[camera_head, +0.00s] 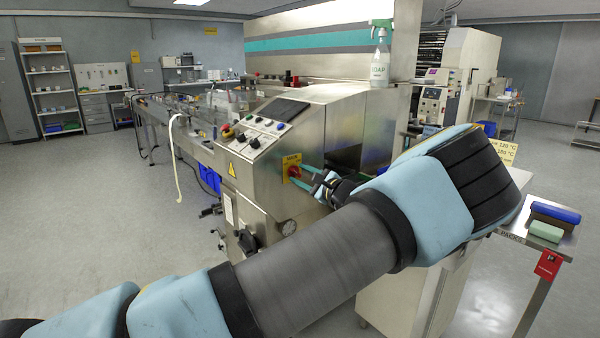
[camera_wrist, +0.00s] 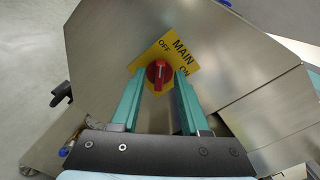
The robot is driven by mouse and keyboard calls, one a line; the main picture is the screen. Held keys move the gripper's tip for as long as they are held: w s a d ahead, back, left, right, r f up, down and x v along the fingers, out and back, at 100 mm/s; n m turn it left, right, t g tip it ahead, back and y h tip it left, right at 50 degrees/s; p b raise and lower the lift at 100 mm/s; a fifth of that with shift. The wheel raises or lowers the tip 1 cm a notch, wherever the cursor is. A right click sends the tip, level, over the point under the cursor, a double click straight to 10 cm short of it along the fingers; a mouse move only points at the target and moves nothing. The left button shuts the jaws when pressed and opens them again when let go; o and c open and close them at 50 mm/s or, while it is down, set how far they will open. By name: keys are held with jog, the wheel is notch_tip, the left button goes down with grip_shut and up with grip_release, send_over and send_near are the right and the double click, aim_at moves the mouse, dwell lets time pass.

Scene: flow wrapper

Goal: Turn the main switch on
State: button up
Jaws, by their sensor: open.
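The main switch (camera_head: 293,171) is a red rotary knob on a yellow plate on the machine's front panel. In the wrist view the red knob (camera_wrist: 158,74) sits at the centre of its yellow plate (camera_wrist: 178,46), marked MAIN, OFF and ON. Its grip bar lies roughly upright in that picture; which mark it points at is not clear. My gripper (camera_wrist: 160,78) is open, with one teal finger on each side of the knob. Gaps appear beside the knob, but contact is hard to judge. In the head view my gripper (camera_head: 306,174) reaches the panel from the right.
Control buttons (camera_head: 261,123) and a dark screen (camera_head: 276,110) are on the sloped panel above. A black handle (camera_head: 246,240) sticks out below. A spray bottle (camera_head: 380,60) stands on top of the machine. A side table (camera_head: 560,240) with packs is at right.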

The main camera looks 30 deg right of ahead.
jog(key=shift+w, duration=0.35)
jog(key=shift+a, duration=0.1)
jog(key=shift+c, duration=0.2)
grip_shut()
